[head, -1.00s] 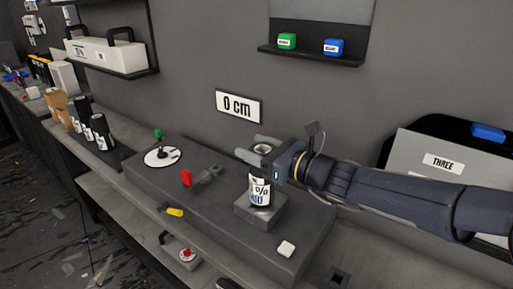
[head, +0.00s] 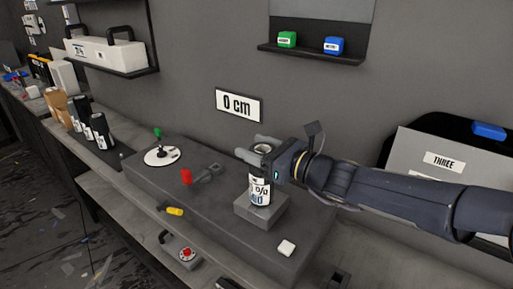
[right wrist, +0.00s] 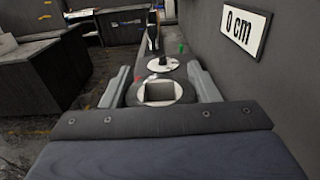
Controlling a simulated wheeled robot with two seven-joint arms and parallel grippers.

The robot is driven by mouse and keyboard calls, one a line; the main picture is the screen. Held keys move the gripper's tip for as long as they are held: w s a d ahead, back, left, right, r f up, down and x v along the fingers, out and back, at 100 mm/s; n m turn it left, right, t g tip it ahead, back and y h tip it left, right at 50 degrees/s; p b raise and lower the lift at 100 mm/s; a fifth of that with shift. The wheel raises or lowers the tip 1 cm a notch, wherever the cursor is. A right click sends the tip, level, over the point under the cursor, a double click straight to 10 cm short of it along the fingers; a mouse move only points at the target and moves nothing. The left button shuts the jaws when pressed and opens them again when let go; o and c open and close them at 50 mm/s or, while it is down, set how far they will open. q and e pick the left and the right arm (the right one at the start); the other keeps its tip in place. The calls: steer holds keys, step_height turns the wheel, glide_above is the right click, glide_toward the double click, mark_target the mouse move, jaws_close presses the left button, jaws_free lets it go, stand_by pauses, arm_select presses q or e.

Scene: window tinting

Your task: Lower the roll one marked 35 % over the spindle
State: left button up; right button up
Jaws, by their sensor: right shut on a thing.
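The roll (head: 260,191) is upright, with a white label whose visible part shows a % sign; the number is partly hidden. My right gripper (head: 256,148) is shut on it near the top, one finger on each side. The roll stands over the grey block (head: 262,217) on the bench machine, and its lower end appears at the block's top. I cannot tell whether it touches. The spindle is not visible in the head view. In the right wrist view, the roll's top (right wrist: 158,92) shows a squarish opening between the fingers. My left gripper is not in view.
Several dark rolls (head: 103,131) stand at left. A "0 cm" sign (head: 239,105) hangs behind.

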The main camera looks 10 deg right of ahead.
steer(key=o, duration=1.6)
